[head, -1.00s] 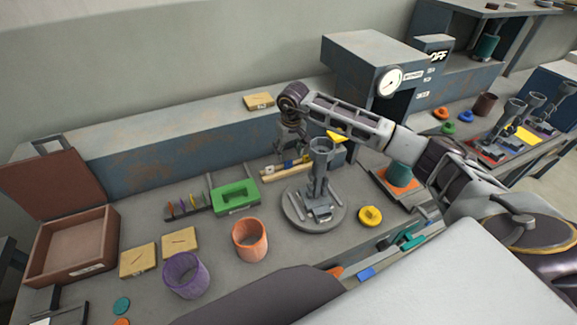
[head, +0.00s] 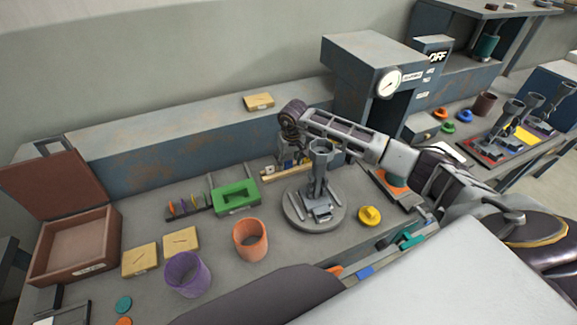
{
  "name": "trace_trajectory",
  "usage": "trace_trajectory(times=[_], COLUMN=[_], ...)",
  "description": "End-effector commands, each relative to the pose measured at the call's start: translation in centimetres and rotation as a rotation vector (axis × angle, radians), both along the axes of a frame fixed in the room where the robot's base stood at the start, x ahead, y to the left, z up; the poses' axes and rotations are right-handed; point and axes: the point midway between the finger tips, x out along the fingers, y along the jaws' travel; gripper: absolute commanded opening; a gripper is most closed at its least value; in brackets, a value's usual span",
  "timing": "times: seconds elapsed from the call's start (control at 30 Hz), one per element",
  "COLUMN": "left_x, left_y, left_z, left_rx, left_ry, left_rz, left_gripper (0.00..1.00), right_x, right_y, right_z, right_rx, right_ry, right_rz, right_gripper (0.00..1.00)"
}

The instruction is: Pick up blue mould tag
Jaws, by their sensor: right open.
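A wooden tag rack (head: 270,177) stands behind the round grey fixture (head: 296,220), with small tags on it. A small blue piece shows there among my fingers, mostly hidden, and I cannot tell its exact shape. Another blue piece (head: 366,272) lies in the rail at the table's front edge. My right gripper (head: 291,160) reaches in from the right and points down at the rack. Its jaws are open around or just above the tags; whether they touch is hidden. My left gripper is not in view.
A green mould (head: 236,197), an orange cup (head: 250,239), a purple cup (head: 187,274) and a yellow knob (head: 369,215) stand around the fixture. A press with a gauge (head: 389,83) rises behind my arm. A brown open box (head: 75,270) is at the left.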

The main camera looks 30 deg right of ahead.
Motion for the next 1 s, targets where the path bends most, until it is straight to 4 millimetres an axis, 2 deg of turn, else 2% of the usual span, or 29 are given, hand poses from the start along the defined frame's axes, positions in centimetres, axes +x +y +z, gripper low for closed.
trace_trajectory(times=[0.2,0.5,1.0], left_x=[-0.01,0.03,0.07], left_y=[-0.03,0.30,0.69], left_z=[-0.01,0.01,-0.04], left_rx=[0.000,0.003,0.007], left_ry=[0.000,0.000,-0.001], left_rz=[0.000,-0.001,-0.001], left_gripper=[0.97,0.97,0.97], right_x=[0.00,0.00,0.05], right_y=[0.01,0.00,0.01], right_z=[0.03,0.03,0.61], right_rx=[0.000,0.000,0.000], right_ry=[0.000,0.000,-0.001], right_rz=[0.000,0.000,0.000], right_gripper=[0.55,0.19,0.19])
